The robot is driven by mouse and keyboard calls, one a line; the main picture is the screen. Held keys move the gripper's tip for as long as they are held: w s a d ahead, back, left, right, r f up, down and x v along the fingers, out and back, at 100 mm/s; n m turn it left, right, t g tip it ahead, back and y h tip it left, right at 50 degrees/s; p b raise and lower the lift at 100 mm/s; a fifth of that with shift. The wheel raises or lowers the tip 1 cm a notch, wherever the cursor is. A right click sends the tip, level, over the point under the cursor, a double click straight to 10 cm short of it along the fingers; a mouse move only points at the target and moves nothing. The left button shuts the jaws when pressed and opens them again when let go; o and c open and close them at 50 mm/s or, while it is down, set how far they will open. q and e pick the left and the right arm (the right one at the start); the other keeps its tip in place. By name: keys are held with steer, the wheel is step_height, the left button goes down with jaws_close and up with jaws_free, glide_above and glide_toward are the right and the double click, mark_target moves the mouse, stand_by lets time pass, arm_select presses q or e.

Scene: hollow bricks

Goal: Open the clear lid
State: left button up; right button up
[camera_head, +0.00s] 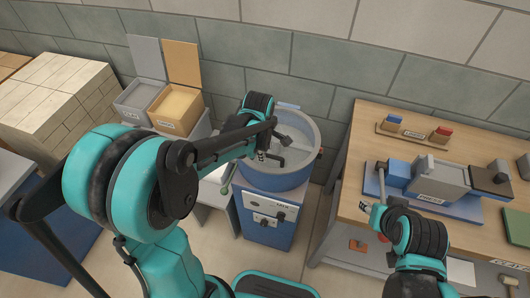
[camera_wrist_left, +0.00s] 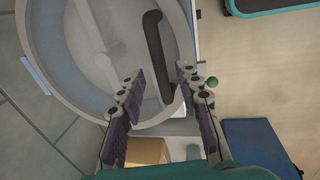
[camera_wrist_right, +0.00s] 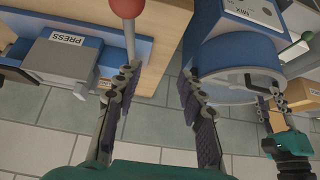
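The clear lid (camera_head: 300,137) lies over the round blue-grey mixer drum (camera_head: 275,181); it looks shut. Its dark bar handle (camera_wrist_left: 157,50) shows large in the left wrist view. My left gripper (camera_head: 270,157) is over the near part of the drum, fingers apart and empty. In the left wrist view the lower end of the handle appears between the fingertips (camera_wrist_left: 160,76); I cannot tell the gap in depth. My right gripper (camera_head: 373,217) is open and empty near the workbench's left edge; its fingers (camera_wrist_right: 155,75) also show apart in the right wrist view.
The drum stands on a blue cabinet marked MIX (camera_head: 266,222), with a green-knobbed lever (camera_head: 228,180) at its left. A wooden workbench (camera_head: 350,185) with a press (camera_head: 438,180) stands right. Two open-lidded bins (camera_head: 178,108) and stacked bricks (camera_head: 50,90) are left.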

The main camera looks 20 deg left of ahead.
arm_select(q)
steer(key=shift+f, duration=0.45)
jaws_close()
steer(key=shift+r, duration=0.1)
